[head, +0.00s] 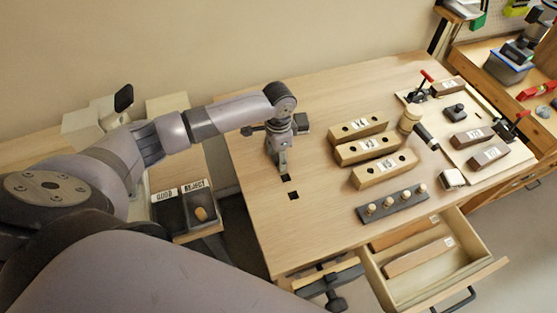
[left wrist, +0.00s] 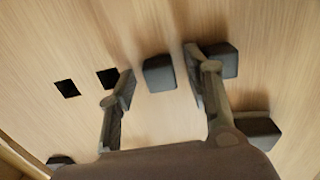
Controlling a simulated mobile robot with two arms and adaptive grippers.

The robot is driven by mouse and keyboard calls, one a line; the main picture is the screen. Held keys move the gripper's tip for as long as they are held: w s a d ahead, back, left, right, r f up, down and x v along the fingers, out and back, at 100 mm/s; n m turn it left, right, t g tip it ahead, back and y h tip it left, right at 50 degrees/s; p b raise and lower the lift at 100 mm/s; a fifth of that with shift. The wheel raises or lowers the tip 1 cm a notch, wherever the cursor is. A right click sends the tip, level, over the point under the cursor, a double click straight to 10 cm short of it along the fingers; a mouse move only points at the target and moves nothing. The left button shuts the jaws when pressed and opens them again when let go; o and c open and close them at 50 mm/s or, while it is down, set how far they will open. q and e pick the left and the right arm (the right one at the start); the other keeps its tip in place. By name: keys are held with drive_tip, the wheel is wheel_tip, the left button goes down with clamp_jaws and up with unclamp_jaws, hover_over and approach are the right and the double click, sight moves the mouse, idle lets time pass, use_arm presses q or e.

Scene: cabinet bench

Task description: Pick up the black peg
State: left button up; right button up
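A small black block (left wrist: 158,73), which I take as the black peg, stands on the bench between the fingers in the left wrist view. My left gripper (left wrist: 159,66) is open around it, with a gap visible on both sides. In the head view my left gripper (head: 283,168) points down at the bench top, just behind two dark square holes; the peg is hidden there or cannot be told from the gripper. My right gripper is not in view.
Two square holes (left wrist: 66,88) (left wrist: 108,78) lie left of the peg. Other dark blocks (left wrist: 220,60) (left wrist: 255,131) stand at right. In the head view, labelled wooden blocks (head: 384,169) and a dark peg rack (head: 408,202) lie right. An open drawer (head: 473,238) juts out in front.

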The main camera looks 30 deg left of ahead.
use_arm(q)
drive_tip(key=c, duration=0.8)
clamp_jaws()
drive_tip(key=shift+r, duration=0.1)
